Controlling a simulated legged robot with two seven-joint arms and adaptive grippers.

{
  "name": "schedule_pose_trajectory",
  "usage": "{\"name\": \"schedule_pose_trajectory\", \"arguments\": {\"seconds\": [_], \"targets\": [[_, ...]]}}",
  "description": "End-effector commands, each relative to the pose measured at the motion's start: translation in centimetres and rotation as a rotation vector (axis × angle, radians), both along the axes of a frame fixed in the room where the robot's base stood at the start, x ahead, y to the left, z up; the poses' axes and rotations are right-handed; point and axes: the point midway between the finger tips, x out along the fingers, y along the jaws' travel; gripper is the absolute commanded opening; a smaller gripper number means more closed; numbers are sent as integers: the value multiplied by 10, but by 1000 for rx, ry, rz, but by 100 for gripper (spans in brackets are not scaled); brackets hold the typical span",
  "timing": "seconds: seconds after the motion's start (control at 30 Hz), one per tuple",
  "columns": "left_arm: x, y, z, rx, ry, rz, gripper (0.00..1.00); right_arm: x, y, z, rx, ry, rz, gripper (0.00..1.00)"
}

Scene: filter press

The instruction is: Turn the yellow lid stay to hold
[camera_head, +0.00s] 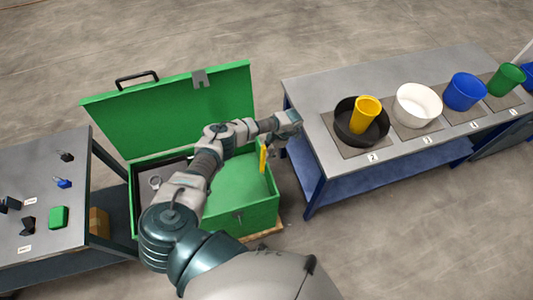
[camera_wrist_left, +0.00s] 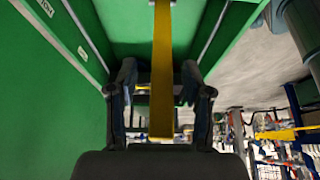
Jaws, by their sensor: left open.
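The yellow lid stay (camera_head: 263,157) shows as a short upright bar at the right side of the green chest (camera_head: 250,211), whose lid (camera_head: 170,112) stands open. In the left wrist view the stay (camera_wrist_left: 162,75) is a long yellow bar running down between my fingers. My left gripper (camera_wrist_left: 158,68) is open, with one finger on each side of the stay and gaps visible between. In the head view my left gripper (camera_head: 287,122) is near the chest's right side, above the stay; its fingers are hard to make out. My right gripper is not in view.
A grey bench (camera_head: 312,115) on the right carries a black pan (camera_head: 346,136) with a yellow cup, a white bowl (camera_head: 418,105) and blue and green containers. A table (camera_head: 60,185) on the left holds small parts. Bare floor lies around.

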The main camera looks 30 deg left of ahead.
Motion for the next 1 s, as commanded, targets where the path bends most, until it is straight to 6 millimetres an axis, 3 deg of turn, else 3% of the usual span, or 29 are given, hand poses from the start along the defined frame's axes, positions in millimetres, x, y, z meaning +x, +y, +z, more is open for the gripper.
{"name": "schedule_pose_trajectory", "arguments": {"seconds": [0.2, 0.43, 0.6, 1.0], "targets": [[19, -15, 45, -1, -3, -2, 50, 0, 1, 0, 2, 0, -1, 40], [33, -25, 79, -1, 1, 0, 50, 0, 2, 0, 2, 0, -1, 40], [37, -28, 89, 0, 2, 0, 50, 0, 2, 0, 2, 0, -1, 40], [37, -28, 89, 0, 2, 0, 50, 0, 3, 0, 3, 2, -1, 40]]}}
